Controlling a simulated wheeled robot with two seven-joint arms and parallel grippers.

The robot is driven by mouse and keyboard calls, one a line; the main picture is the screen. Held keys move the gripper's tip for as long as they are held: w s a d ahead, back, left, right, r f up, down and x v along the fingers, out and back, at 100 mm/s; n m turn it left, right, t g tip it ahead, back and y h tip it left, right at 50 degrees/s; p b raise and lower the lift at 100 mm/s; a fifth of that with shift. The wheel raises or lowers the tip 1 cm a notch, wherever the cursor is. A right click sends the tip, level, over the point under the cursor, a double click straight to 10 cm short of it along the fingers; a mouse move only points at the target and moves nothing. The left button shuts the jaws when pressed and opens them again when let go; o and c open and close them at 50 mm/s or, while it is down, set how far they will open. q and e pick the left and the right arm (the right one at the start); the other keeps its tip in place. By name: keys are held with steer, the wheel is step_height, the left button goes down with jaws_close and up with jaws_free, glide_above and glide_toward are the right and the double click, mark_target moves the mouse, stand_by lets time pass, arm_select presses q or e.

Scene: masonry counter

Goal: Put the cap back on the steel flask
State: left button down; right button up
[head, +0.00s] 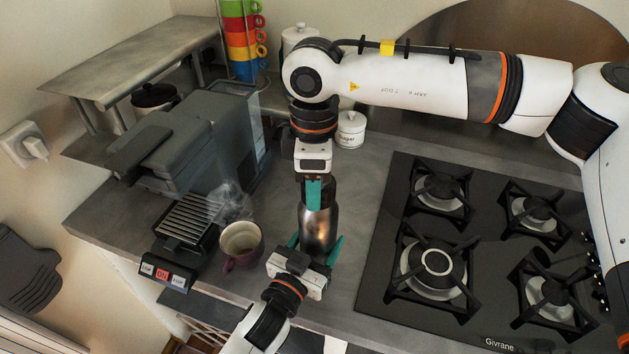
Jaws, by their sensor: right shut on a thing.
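The steel flask (319,229) stands upright on the counter, left of the hob. My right gripper (318,194) points down over the flask's top and is shut on the dark cap (328,192), partly hidden by a teal finger. The cap is in line with the flask's neck; I cannot tell whether it touches or sits on it. My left gripper (316,246) comes in low from the front. Its teal fingers are spread on either side of the flask's lower body and look open. The flask's base is hidden behind this gripper.
A dark red mug (241,244) stands close left of the flask, beside the steaming coffee machine (190,150). The black gas hob (385,285) is to the right. A white sugar jar (351,130) and stacked coloured cups (243,45) stand behind. Bare counter (360,180) lies between flask and hob.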

steer(key=o, duration=0.9)
steer(key=shift+o, duration=0.2)
steer(key=shift+r, duration=2.25)
